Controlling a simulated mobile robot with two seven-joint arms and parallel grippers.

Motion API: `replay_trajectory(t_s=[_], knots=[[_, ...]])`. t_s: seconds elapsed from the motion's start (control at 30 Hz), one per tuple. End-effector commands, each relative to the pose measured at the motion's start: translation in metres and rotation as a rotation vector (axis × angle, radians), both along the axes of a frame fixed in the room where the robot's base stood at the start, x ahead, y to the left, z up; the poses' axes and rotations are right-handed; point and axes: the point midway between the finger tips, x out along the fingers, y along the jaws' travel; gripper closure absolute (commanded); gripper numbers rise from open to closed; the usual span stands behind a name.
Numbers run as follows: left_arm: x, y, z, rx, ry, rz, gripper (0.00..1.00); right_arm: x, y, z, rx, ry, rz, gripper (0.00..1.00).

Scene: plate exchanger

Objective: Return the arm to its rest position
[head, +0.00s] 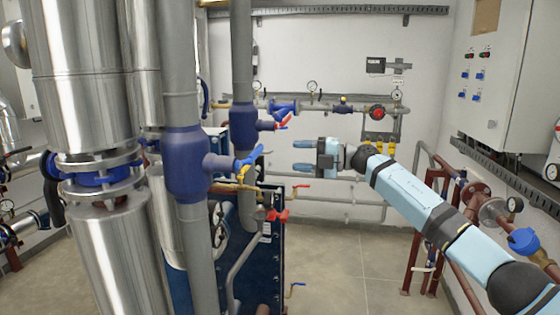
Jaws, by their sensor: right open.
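My right arm comes in from the lower right and reaches toward the middle of the head view. Its gripper (303,156) points left, with two blue fingers set apart and nothing between them. The gripper is in the air, to the right of the blue valve (188,165) with the blue handle (250,158) on the grey vertical pipe. A gap shows in the picture between the fingertips and that handle. My left gripper is not in view.
The blue plate exchanger (267,265) stands below and left of the gripper, with red-handled valves (277,215). Red pipework (414,262) stands at right under a grey control cabinet (507,80). Bare floor (340,270) lies between them. Large silver pipes (85,80) fill the left.

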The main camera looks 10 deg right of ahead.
Motion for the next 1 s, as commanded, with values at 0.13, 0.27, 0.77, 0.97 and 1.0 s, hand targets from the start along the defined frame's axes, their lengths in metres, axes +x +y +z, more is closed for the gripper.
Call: replay_trajectory(t_s=[0.13, 0.27, 0.77, 0.97, 1.0], knots=[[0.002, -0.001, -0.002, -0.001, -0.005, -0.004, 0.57, -0.005, -0.016, -0.001, 0.000, -0.001, -0.001, 0.48], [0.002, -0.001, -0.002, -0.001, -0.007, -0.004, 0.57, -0.006, -0.019, 0.000, 0.000, 0.000, 0.000, 0.48], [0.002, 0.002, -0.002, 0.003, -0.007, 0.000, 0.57, -0.021, 0.002, -0.053, 0.119, 0.063, -0.010, 0.48], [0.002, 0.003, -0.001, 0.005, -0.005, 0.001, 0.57, -0.060, 0.027, -0.144, 0.357, 0.210, -0.092, 0.48], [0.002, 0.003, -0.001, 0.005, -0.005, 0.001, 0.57, -0.069, 0.030, -0.161, 0.403, 0.245, -0.117, 0.48]])
